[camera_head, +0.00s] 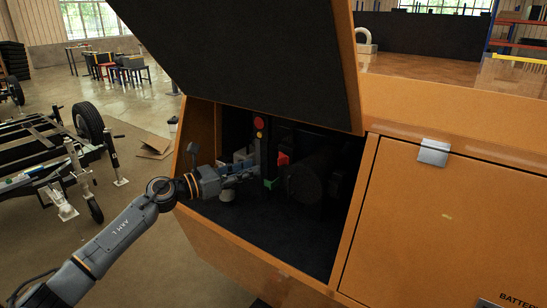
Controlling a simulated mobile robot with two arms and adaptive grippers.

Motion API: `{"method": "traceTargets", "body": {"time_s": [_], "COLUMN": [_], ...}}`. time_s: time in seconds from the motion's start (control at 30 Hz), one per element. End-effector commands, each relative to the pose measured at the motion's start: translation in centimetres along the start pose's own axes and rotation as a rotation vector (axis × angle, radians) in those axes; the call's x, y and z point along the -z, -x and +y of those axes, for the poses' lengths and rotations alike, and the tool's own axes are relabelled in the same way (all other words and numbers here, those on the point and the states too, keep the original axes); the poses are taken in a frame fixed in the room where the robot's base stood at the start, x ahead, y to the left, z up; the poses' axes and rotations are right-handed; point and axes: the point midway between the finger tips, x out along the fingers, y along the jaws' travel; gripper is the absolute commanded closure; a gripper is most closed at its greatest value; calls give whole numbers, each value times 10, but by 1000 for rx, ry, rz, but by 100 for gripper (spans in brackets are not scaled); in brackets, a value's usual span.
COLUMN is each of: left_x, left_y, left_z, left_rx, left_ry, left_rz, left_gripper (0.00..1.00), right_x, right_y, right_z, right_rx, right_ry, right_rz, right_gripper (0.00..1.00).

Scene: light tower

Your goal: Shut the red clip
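A small red piece (283,158), which looks like the red clip, is inside the dark open compartment of the orange cabinet (235,240). It stands out from the dark equipment around it; whether it is open is too small to tell. My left arm reaches into the compartment from the left. My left gripper (250,171) is just left of the red piece and a little lower, seemingly apart from it. Its fingers are small and blend with grey parts behind, so their opening is unclear. My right gripper is not in view.
The raised dark lid (260,50) hangs over the compartment. A red round button (259,123) and a green piece (270,184) are near the gripper. A closed orange door with a silver latch (433,152) is at right. A trailer frame stands on the floor at left.

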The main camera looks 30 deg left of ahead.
Motion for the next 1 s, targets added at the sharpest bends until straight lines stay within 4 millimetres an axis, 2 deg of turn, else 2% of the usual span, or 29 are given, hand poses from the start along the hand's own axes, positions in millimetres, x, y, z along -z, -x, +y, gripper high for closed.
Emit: {"method": "traceTargets", "body": {"time_s": [0.03, 0.2, 0.4, 0.6, 0.83, 1.0], "left_x": [-6, -4, -2, 0, 0, 0], "left_y": [-11, -46, -73, -83, -83, -83], "left_z": [0, 0, 0, 0, 0, 0], "left_rx": [-1, -1, -1, 0, 0, -1], "left_ry": [1, 3, 2, 1, 0, 0], "left_rz": [-6, -5, -3, -1, 0, 0], "left_gripper": [72, 72, 72, 72, 72, 100], "right_x": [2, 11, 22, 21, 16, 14], "right_y": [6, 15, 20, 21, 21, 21], "right_z": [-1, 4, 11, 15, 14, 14], "right_rx": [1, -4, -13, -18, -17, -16], "right_ry": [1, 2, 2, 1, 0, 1], "right_rz": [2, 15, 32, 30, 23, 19], "right_gripper": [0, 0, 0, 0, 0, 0]}}
